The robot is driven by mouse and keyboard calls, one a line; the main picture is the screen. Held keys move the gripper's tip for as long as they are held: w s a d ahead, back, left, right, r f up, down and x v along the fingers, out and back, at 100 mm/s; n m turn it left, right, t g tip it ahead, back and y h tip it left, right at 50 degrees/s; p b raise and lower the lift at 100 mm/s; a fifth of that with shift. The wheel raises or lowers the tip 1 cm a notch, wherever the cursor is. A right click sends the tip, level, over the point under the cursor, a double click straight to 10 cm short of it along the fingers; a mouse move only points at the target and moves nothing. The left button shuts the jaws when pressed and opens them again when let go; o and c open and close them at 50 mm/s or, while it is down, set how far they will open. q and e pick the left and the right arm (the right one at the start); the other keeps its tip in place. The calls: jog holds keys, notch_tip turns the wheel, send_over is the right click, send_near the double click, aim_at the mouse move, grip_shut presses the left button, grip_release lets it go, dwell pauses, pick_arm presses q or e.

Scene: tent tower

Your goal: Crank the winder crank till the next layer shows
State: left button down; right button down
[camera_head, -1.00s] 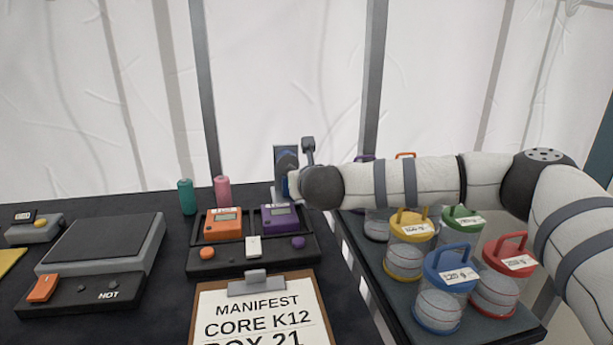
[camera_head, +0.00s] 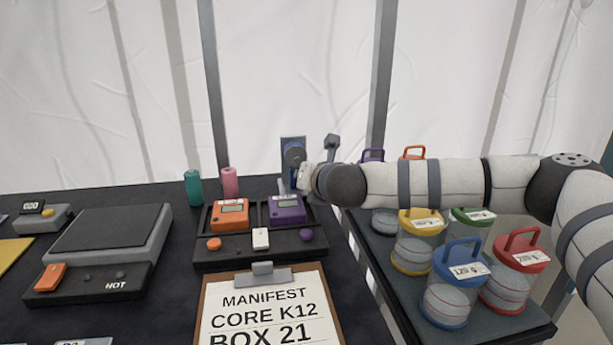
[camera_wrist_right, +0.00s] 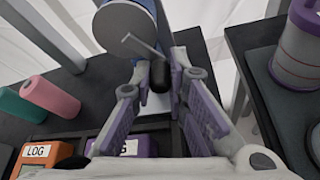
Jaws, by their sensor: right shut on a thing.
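The winder (camera_head: 293,153) stands at the back of the dark table, an upright grey plate with a round blue and grey spool. In the right wrist view the spool's grey disc (camera_wrist_right: 124,26) shows with a thin metal crank arm (camera_wrist_right: 143,44) ending in a black crank handle (camera_wrist_right: 160,76). My right gripper (camera_head: 303,180) is at the winder's right side. In the right wrist view its fingers (camera_wrist_right: 158,88) are shut around the black handle. The winder's lower part is partly hidden behind the gripper. My left gripper is not in view.
An orange device (camera_head: 229,214) and a purple device (camera_head: 287,209) sit in a black tray (camera_head: 205,252) just in front. Teal (camera_head: 193,188) and pink (camera_head: 229,182) cylinders stand left of the winder. Lidded jars crowd the right table (camera_head: 385,265). A manifest clipboard (camera_head: 262,284) lies in front.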

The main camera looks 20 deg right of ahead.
jog(key=shift+r, duration=0.1)
jog(key=c, duration=1.6)
grip_release()
jog(key=shift+o, duration=0.2)
jog(key=v, duration=1.2)
